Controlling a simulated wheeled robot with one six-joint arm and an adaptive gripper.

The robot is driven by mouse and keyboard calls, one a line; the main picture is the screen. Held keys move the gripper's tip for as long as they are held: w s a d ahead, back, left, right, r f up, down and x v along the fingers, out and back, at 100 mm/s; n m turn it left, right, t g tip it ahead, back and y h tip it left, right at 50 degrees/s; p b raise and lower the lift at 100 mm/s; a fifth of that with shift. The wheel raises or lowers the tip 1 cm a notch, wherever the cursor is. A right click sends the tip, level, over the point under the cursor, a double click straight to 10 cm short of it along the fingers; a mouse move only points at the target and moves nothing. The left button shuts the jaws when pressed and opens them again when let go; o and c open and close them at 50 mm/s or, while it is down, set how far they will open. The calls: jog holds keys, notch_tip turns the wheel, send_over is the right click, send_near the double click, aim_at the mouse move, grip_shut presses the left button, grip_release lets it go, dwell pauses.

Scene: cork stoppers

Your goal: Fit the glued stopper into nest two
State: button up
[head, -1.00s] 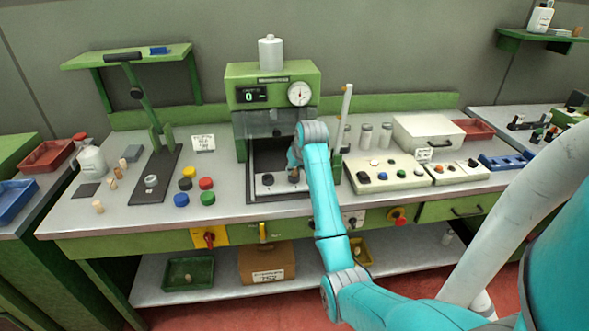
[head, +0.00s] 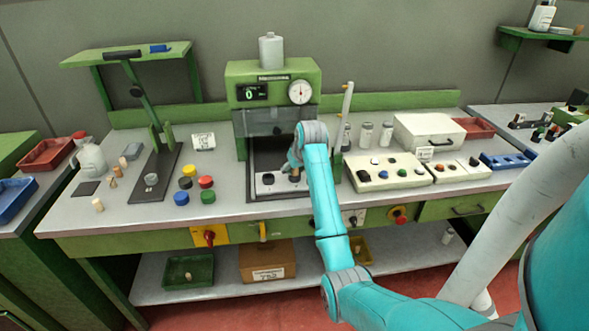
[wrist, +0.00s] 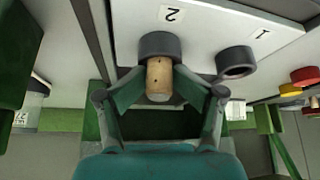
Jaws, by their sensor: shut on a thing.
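The glued stopper (wrist: 159,84) is a tan cork with small dark specks, held between the fingers of my gripper (wrist: 159,88) in the wrist view. Its far end meets the dark ring of nest two (wrist: 160,43), beside the printed 2. I cannot tell how deep it sits in the ring. Nest one (wrist: 236,61), a dark ring beside the printed 1, is to the right and looks empty. In the head view my gripper (head: 294,174) is low in the green machine's opening, partly hidden by my arm. Nest one (head: 267,179) shows to its left there.
The green machine (head: 271,86) stands around my gripper, with its clear guard (head: 265,122) above the opening. Coloured caps (head: 207,196) lie to the left and a button panel (head: 388,172) stands to the right. Loose corks lie at the bench's left.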

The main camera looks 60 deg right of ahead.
jog(key=shift+s+a+f+g, duration=0.15)
jog(key=shift+s+f+g, duration=0.05)
jog(key=shift+f+g, duration=0.45)
jog(key=shift+o, duration=0.6)
jog(key=shift+o, duration=0.6)
jog(key=shift+w+f, duration=0.1)
jog(key=shift+f, duration=0.3)
jog(key=shift+w+r, duration=0.15)
jog(key=shift+r, duration=0.25)
dwell(0.5)
jog(key=o, duration=1)
jog(key=shift+c, duration=0.2)
jog(key=shift+r, duration=0.1)
